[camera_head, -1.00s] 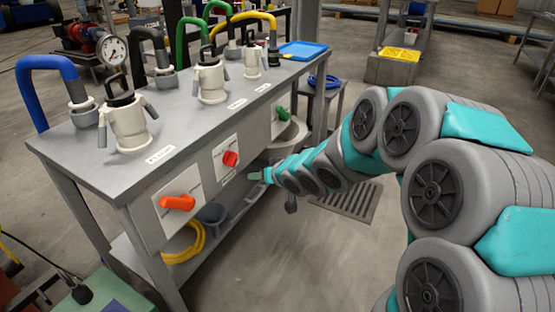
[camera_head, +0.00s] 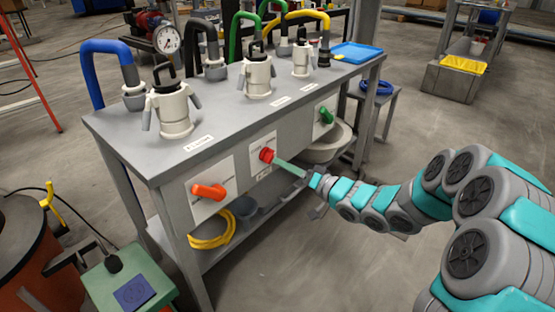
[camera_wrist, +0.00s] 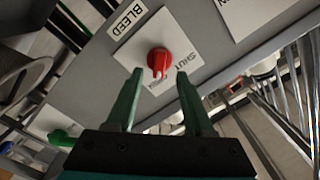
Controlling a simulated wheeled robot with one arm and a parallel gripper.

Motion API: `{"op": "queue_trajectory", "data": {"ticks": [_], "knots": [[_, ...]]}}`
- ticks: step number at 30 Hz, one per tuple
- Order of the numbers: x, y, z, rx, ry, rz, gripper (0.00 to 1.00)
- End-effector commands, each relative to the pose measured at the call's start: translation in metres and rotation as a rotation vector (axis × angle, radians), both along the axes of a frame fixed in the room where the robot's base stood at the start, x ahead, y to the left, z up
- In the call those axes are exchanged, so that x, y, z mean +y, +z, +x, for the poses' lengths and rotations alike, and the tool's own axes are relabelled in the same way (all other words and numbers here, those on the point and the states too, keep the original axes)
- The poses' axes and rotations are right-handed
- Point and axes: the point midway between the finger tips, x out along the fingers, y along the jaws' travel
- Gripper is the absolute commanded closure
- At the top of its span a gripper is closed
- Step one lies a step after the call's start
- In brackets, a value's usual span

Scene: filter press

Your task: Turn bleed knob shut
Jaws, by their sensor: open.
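The red bleed knob (camera_head: 267,155) sits on a white plate on the front panel of the grey bench. In the wrist view the knob (camera_wrist: 159,62) is on a plate lettered "SHUT", below a "BLEED" label (camera_wrist: 125,18). My gripper (camera_head: 280,161) points at the knob from the right. In the wrist view its two green fingers (camera_wrist: 156,72) are spread, with the knob ahead of and between their tips. The fingers look clear of the knob, though the exact gap is hard to tell. Nothing is held.
An orange-red handle (camera_head: 209,191) is on the panel to the left, and a green knob (camera_head: 326,115) to the right. White couplings with hoses stand on the bench top (camera_head: 222,117). A yellow hose coil (camera_head: 212,240) lies on the lower shelf. Floor in front is clear.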

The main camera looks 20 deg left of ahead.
Motion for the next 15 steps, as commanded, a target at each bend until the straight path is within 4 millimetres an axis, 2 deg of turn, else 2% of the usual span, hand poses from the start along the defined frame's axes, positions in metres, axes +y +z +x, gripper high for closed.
{"op": "queue_trajectory", "data": {"ticks": [7, 15], "knots": [[0.029, 0.001, 0.012, -0.004, -0.001, -0.004, 0.47], [0.041, 0.0, 0.018, -0.002, -0.003, -0.002, 0.47]]}}
